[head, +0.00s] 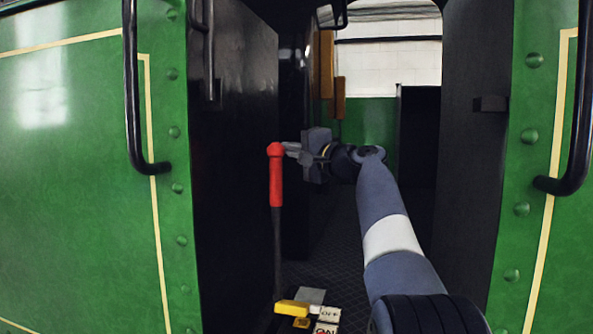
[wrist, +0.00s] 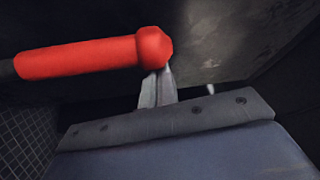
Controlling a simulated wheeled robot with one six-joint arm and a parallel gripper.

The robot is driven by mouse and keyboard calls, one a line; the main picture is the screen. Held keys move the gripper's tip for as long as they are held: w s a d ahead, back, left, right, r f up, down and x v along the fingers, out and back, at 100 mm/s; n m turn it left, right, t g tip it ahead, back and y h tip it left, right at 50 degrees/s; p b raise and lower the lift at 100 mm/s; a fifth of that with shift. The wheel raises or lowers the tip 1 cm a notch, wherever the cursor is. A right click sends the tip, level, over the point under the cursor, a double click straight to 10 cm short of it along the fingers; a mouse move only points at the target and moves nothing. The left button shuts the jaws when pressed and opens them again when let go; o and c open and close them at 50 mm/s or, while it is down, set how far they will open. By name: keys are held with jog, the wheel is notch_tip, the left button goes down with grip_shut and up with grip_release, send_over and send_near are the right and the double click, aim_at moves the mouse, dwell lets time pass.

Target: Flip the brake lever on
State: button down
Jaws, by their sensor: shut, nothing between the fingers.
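The brake lever has a red grip (head: 276,180) with a rounded knob on top and a thin dark rod running down to the floor. It stands nearly upright inside the cab doorway. My gripper (head: 290,149) is at the height of the knob, just to its right. In the wrist view the red grip (wrist: 80,58) lies across the upper left, and the tips of my shut gripper (wrist: 163,78) meet or nearly meet the knob end. I cannot tell if they touch. Nothing is held between the fingers.
At the lever's foot are a yellow piece (head: 291,307), an OFF plate (head: 329,314) and an ON plate (head: 325,328). Green cab walls (head: 75,160) with black handrails (head: 130,90) flank the doorway. Dark floor (head: 335,235) lies open beyond the lever.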

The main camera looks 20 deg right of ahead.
jog(key=s+a+f+n+y+b, duration=0.1)
jog(key=s+a+n+b, duration=0.1)
jog(key=s+a+b, duration=0.3)
jog(key=s+a+f+n+y+b, duration=0.1)
jog(key=s+a+b, duration=0.4)
jog(key=s+b, duration=0.5)
jog(key=shift+f+n+t+b, duration=0.3)
jog(key=shift+f+n+b, duration=0.35)
jog(key=shift+n, duration=0.35)
jog(key=shift+a+f, duration=0.15)
jog(key=shift+a, duration=0.05)
jog(key=s+d+f+t+b, duration=0.1)
jog(key=s+d+f, duration=0.1)
jog(key=s+d, duration=0.4)
jog(key=shift+s+d+f+b, duration=0.15)
jog(key=shift+s+f+b, duration=0.15)
jog(key=shift+s, duration=0.85)
jog(key=a+p+x, duration=0.1)
jog(key=x, duration=0.7)
jog(key=shift+s+g, duration=0.3)
jog(key=shift+s, duration=0.05)
